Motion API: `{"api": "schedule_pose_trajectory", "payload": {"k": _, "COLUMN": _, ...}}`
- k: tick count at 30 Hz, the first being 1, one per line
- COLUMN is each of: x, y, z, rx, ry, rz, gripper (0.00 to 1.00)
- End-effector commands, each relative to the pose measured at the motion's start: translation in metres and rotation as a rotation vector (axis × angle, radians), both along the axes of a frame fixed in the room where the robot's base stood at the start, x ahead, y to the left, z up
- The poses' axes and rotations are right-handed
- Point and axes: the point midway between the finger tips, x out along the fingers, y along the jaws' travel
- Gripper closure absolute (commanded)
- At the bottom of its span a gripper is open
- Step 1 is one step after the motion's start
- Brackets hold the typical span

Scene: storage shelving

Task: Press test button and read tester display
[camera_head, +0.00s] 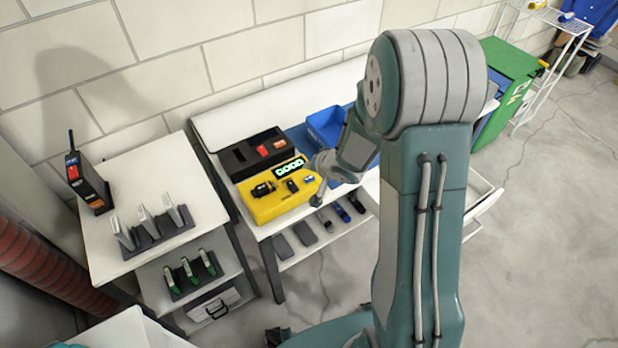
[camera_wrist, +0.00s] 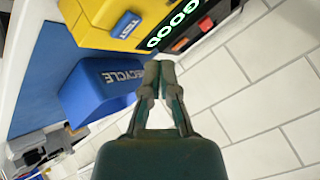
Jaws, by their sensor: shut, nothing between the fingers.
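The yellow tester (camera_head: 268,208) stands on the white workbench, with black items on its top. Its display (camera_head: 289,167) is lit with green letters; in the wrist view the display (camera_wrist: 178,24) reads "GOOD", partly cut off at the top. The blue test button (camera_wrist: 125,24), marked "TEST", is on the yellow face and shows near the tester's right end in the head view (camera_head: 309,179). My gripper (camera_wrist: 158,66) is shut and empty. In the head view my gripper (camera_head: 317,200) is at the tester's right end; I cannot tell whether it touches.
A blue bin (camera_wrist: 97,90) marked "RECYCLE" stands beside the tester. A black tray (camera_head: 238,158) with red parts lies behind it. A white shelf unit (camera_head: 125,180) with a radio (camera_head: 90,185) stands left.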

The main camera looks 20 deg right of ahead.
Motion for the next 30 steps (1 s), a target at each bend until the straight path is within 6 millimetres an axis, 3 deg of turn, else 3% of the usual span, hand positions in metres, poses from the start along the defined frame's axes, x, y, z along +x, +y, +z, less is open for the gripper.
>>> {"api": "schedule_pose_trajectory", "payload": {"k": 9, "x": 0.000, "y": 0.000, "z": 0.024, "rx": 0.000, "ry": -0.001, "rz": -0.001, "gripper": 1.00}}
{"api": "schedule_pose_trajectory", "payload": {"k": 30, "x": 0.000, "y": 0.000, "z": 0.025, "rx": 0.001, "ry": 0.000, "rz": -0.001, "gripper": 1.00}}
